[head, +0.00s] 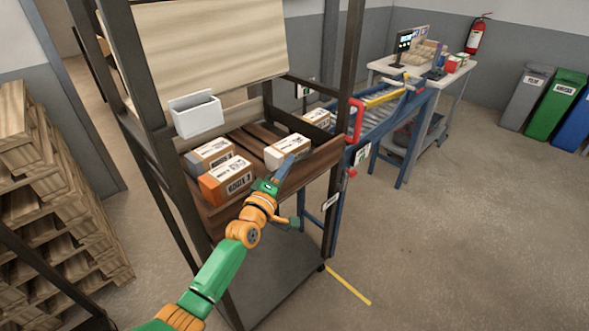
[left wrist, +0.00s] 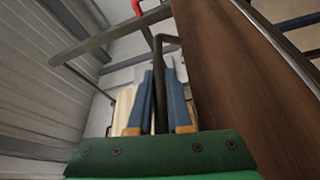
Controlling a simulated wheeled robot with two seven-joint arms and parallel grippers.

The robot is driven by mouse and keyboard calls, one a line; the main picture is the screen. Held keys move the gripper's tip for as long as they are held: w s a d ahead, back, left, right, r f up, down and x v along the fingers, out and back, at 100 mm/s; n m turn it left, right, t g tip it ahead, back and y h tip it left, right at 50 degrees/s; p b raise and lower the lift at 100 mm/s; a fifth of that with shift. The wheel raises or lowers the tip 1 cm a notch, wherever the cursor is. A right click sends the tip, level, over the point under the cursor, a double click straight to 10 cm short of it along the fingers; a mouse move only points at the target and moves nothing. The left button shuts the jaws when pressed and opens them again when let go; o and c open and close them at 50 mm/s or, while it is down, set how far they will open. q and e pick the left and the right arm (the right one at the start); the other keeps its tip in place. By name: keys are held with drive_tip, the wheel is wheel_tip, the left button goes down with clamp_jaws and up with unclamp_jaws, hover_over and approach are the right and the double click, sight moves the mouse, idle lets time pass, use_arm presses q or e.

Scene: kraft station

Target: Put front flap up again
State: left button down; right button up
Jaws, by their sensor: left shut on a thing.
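The front flap (head: 312,172) is a brown wooden board across the front of the dark-framed rack. In the head view it stands roughly upright, in front of the boxes. My left gripper (head: 284,174) is at the flap's upper edge, near its middle. In the left wrist view the blue fingers (left wrist: 160,100) are close together on a thin dark strip, and the flap's brown face (left wrist: 235,90) fills the right side. The gripper appears shut on the flap; the exact contact is partly hidden. My right gripper is not in view.
Inside the rack are an orange-ended box (head: 226,180), a grey-ended box (head: 210,155), a white-ended box (head: 287,150) and a white open bin (head: 197,116). A blue roller conveyor (head: 375,122) adjoins at right. Wooden pallets (head: 60,215) stand left.

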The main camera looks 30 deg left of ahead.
use_arm(q)
drive_tip(key=shift+w+a+r+n, duration=0.15)
drive_tip(key=shift+w+a+n, duration=0.05)
drive_tip(key=shift+a+n, duration=0.45)
drive_tip(key=c, duration=1.1)
unclamp_jaws()
drive_tip(key=shift+a, duration=0.1)
drive_tip(key=shift+g, duration=0.3)
drive_tip(key=s, duration=0.4)
drive_tip(key=s+p, duration=0.1)
drive_tip(key=s, duration=0.2)
drive_tip(key=shift+f, duration=0.25)
